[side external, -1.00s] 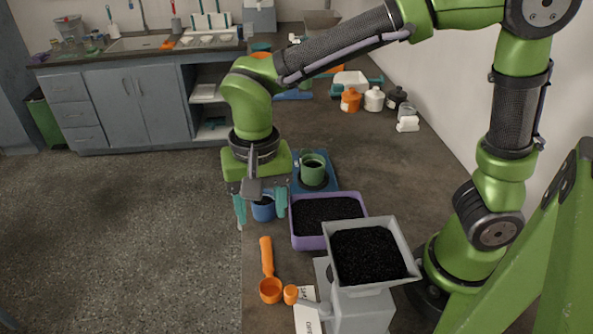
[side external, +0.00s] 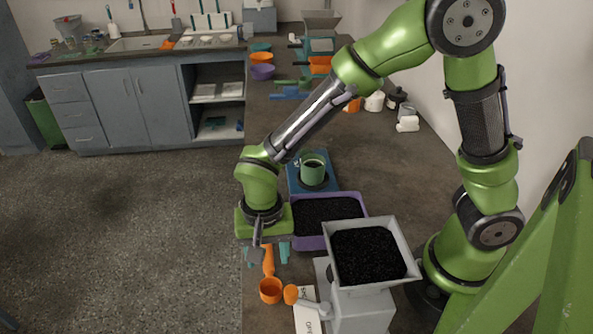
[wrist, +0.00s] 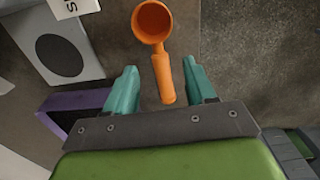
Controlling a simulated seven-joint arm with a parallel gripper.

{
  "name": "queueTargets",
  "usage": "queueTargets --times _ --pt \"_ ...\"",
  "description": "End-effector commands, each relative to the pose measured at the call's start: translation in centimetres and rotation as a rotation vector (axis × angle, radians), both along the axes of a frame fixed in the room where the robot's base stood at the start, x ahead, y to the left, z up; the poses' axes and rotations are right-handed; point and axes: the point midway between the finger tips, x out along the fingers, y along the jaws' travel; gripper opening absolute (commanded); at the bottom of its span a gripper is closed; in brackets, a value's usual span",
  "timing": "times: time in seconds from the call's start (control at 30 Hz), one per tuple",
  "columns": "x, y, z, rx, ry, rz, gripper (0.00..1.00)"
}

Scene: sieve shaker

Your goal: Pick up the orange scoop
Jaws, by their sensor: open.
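The orange scoop (side external: 270,290) lies on the dark counter near its left edge, bowl toward the camera and handle pointing away. In the side view my gripper (side external: 268,256) is over the handle end, fingers pointing down. In the wrist view the scoop's handle (wrist: 164,80) runs between the two teal fingertips of my gripper (wrist: 160,76), with the bowl beyond them. The fingers are apart, with space on both sides of the handle. I cannot tell the exact height of the fingertips above the handle.
A grey machine with a hopper (side external: 412,262) of black grains stands right of the scoop, its orange-knobbed crank (side external: 318,309) close to the bowl. A purple tray (side external: 364,206) of black grains and a green mug (side external: 312,172) on a blue base are behind. Left of the counter is open floor.

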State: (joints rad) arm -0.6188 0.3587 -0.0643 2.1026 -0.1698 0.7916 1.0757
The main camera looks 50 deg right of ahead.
Motion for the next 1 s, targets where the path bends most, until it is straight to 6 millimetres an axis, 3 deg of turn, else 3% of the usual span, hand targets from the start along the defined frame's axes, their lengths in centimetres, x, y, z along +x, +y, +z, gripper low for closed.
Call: queueTargets --times 0.2,0.53,0.87,1.0 --pt "-0.1 -0.1 -3.3 -0.002 0.003 0.000 0.55" --pt "0.0 0.0 -3.9 0.000 0.000 0.001 0.53" --pt "0.0 0.0 -3.9 0.000 0.000 0.001 0.03" --pt "0.0 0.0 -3.9 -0.001 -0.001 0.001 0.00"
